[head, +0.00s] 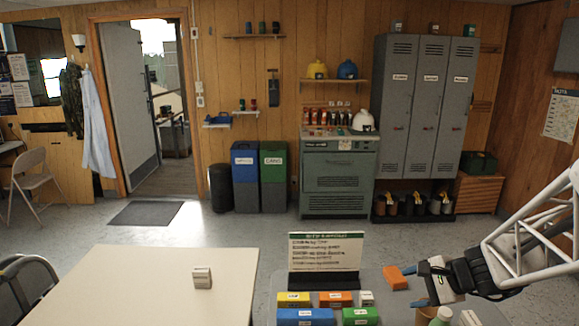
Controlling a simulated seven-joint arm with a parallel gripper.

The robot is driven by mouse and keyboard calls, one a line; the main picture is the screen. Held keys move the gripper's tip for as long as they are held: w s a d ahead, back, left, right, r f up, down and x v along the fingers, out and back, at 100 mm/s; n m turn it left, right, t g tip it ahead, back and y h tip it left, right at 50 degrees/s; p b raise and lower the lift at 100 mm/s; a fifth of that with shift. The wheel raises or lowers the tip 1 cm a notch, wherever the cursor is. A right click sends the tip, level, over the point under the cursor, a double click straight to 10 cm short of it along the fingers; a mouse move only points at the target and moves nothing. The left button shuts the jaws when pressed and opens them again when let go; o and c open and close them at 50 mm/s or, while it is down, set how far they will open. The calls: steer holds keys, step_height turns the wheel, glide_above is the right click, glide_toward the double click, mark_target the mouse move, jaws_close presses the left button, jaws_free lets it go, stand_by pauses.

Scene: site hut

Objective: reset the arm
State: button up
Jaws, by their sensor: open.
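My arm reaches in from the right edge, a white lattice link ending in a black wrist. My gripper (416,280) points left, above the right part of a grey table (390,306). It is open, and I see nothing held in it. A blue fingertip shows beside an orange block (395,278); I cannot tell whether they touch. The lower finger is small and hard to make out.
Close below my gripper stand a tan cup (426,315) and a small white-topped item (441,317). A sign (325,258) stands left, behind blue (305,317), yellow (293,299), orange (335,299) and green (360,316) boxes. A pale table (130,285) holds one small box (202,277).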

steer(key=s+a+r+n+g+h, duration=0.1)
steer(key=s+a+r+n+h, duration=0.3)
steer(key=s+n, duration=0.3)
steer(key=s+a+r+n+g+h, duration=0.2)
steer(key=s+a+n, duration=0.4)
steer(key=s, duration=0.6)
step_height(320, 180, up, 2)
steer(key=shift+s+r+n+h, duration=0.1)
steer(key=shift+s+n+h, duration=0.25)
steer(key=shift+n+h, duration=0.4)
